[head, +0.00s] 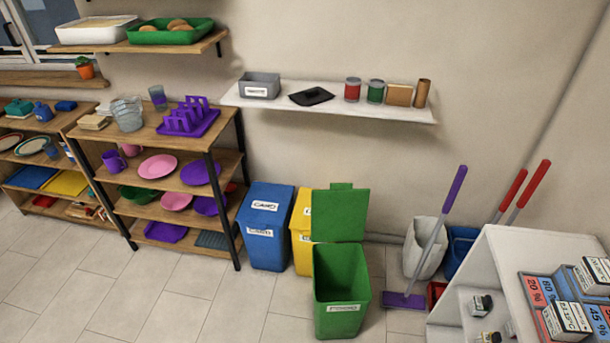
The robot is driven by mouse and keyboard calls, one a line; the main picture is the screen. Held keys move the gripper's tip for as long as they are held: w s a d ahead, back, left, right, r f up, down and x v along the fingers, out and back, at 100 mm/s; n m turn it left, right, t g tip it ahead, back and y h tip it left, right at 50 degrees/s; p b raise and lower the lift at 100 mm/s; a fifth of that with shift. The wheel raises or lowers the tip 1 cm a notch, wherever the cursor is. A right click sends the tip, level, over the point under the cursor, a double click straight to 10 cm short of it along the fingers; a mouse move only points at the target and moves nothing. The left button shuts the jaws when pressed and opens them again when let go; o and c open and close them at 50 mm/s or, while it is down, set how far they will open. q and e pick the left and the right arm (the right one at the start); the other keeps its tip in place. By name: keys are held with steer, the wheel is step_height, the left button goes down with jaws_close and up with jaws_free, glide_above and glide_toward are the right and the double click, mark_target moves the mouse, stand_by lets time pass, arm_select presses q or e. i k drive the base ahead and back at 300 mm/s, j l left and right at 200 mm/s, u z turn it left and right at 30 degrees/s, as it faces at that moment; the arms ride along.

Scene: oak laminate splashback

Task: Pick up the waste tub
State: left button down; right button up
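No thing in the head view is clearly marked as the waste tub; the small labels are too blurred to read surely. A small grey tub (259,86) with a white label stands on the white wall shelf. On the floor, a green bin (341,298) stands with its lid (340,214) raised, and its inside looks dark. A blue bin (265,232) with white labels stands shut to its left, and a yellow bin (302,252) is partly hidden behind the green one. Neither of my grippers is in view.
The white wall shelf (330,107) also holds a black tray (311,97) and several cans. A wooden rack (158,160) with dishes stands left. A purple-handled mop (438,235), white bucket (425,249) and white shelf unit (510,255) stand right. Tiled floor (170,300) is clear at front left.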

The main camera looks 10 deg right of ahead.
mark_target(254, 85)
steer(key=i+j+z, duration=0.25)
steer(key=i+j, duration=0.55)
